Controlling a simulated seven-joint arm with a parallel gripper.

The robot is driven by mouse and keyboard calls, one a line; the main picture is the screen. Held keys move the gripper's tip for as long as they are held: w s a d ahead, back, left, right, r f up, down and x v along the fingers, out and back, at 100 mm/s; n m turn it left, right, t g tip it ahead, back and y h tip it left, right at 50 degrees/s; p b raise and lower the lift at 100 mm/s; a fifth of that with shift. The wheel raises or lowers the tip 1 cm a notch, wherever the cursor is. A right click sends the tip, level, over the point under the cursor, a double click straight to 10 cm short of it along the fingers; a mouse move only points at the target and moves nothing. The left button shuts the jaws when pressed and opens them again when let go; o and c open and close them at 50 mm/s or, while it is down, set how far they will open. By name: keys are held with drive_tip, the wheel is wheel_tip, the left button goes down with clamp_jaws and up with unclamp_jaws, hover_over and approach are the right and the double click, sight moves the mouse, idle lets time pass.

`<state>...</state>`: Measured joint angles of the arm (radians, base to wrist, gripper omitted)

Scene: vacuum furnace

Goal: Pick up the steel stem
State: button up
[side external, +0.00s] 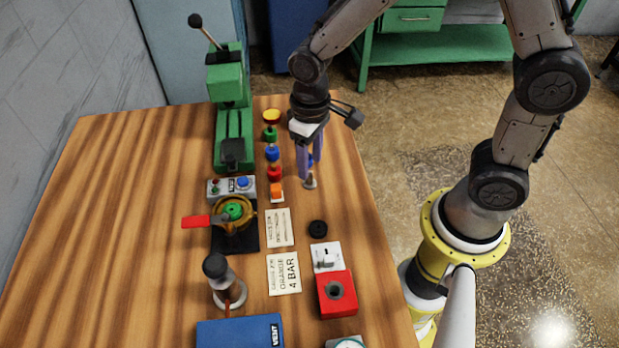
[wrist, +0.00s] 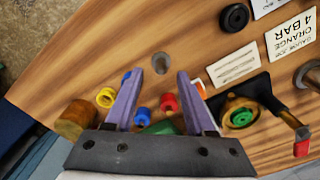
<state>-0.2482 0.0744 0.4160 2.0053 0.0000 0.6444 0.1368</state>
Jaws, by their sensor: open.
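The steel stem (side external: 310,183) is a small grey metal piece standing on the wooden table near its right edge, just below my fingertips in the side external view. In the wrist view the steel stem (wrist: 160,62) shows as a grey round top just beyond and between the fingertips. My gripper (side external: 305,173) has two purple fingers pointing down, and they are spread apart with nothing between them. It also shows in the wrist view (wrist: 160,73). I cannot tell whether the fingertips are level with the stem's top or above it.
Colored knobs, including a red one (side external: 274,173) and an orange one (side external: 276,191), stand left of the stem. A green press (side external: 233,130) and a valve (side external: 233,211) are farther left. A black ring (side external: 318,228) and a red block (side external: 337,292) lie nearer the front.

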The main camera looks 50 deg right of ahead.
sight(310, 172)
wheel_tip(310, 172, down, 4)
drive_tip(key=shift+f, duration=0.2)
clamp_jaws()
